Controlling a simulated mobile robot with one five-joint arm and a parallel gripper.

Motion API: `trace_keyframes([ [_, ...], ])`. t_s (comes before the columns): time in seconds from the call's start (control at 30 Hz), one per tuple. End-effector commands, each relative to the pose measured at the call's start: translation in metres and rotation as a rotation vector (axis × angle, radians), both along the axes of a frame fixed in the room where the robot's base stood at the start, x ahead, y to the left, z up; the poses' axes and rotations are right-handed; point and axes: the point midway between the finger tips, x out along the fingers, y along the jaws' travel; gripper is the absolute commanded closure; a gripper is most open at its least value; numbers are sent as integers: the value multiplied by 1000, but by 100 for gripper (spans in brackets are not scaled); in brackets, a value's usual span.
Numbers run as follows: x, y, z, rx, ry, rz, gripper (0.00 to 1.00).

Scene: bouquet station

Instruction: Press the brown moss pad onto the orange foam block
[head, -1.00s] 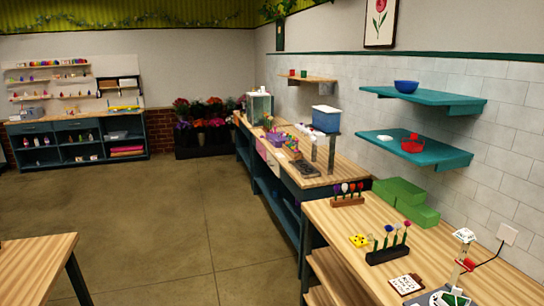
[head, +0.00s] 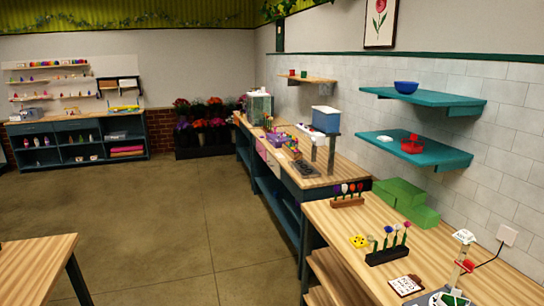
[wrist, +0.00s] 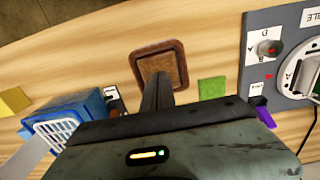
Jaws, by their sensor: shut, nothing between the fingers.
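In the wrist view a brown square pad (wrist: 172,56) with a darker raised rim lies on the wooden top, just beyond my fingertips. I cannot tell whether the rim belongs to the moss pad or to a tray around it. My gripper (wrist: 157,80) is shut and empty, its dark fingers overlapping the near edge of the brown square in the picture. I cannot tell whether they touch it. I cannot make out the orange foam block in either view. My gripper is not identifiable in the head view.
In the wrist view a blue container (wrist: 76,116) with a white grid stands left, a green square (wrist: 212,88) lies right, and a grey panel with a dial (wrist: 298,76) is farther right. A yellow piece (wrist: 13,101) lies at the far left. Wood beside the brown square is bare.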

Motion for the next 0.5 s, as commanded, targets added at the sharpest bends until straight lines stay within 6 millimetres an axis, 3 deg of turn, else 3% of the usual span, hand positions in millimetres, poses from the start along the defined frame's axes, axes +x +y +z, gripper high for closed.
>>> trace_keyframes([
  [0.5, 0, -1, 34, -1, 0, 0, 100],
])
